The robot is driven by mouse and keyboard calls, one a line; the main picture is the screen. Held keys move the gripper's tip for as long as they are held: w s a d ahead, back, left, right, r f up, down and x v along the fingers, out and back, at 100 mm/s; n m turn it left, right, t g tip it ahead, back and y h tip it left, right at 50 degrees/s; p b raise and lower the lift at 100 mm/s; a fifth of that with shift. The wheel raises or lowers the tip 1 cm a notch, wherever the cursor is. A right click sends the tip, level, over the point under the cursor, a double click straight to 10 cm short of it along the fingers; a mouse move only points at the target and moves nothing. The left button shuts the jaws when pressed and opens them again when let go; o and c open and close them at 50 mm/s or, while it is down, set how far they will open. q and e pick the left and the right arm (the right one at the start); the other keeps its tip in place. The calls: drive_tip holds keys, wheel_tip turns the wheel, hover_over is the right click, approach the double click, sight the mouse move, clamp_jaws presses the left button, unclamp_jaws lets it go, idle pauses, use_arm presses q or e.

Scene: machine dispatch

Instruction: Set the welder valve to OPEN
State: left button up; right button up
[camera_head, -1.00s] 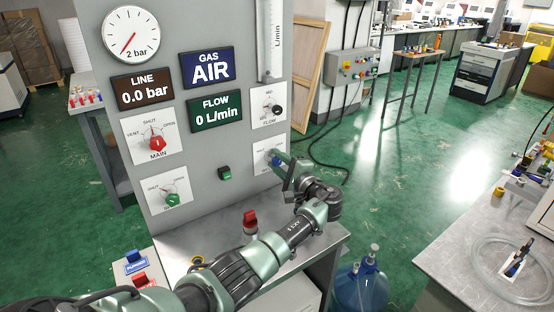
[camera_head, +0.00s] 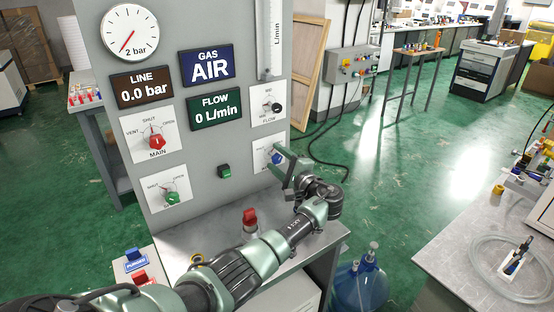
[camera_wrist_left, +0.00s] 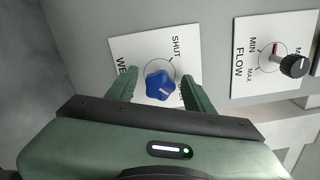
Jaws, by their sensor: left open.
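The welder valve is a blue lobed knob (camera_head: 277,158) on a white plate at the panel's lower right. In the left wrist view the blue knob (camera_wrist_left: 160,86) sits beside the word SHUT; a second word below is mostly covered by a finger. A pale mark shows on the knob, but its direction is hard to tell. My left gripper (camera_head: 284,160) is at the knob, and in the wrist view its open fingers (camera_wrist_left: 161,84) stand on either side of it. I cannot tell whether they touch it. My right gripper is not in view.
The black FLOW knob (camera_head: 277,107) is just above, with the red MAIN knob (camera_head: 156,142) and a green knob (camera_head: 173,197) to the left. A red-topped item (camera_head: 250,218) stands on the ledge below. Displays read LINE 0.0 bar and FLOW 0 L/min.

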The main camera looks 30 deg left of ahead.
use_arm(q)
drive_tip(key=b+v, duration=0.1)
drive_tip(key=v, duration=0.6)
drive_tip(key=shift+d, duration=0.3)
drive_tip(key=shift+s, duration=0.1)
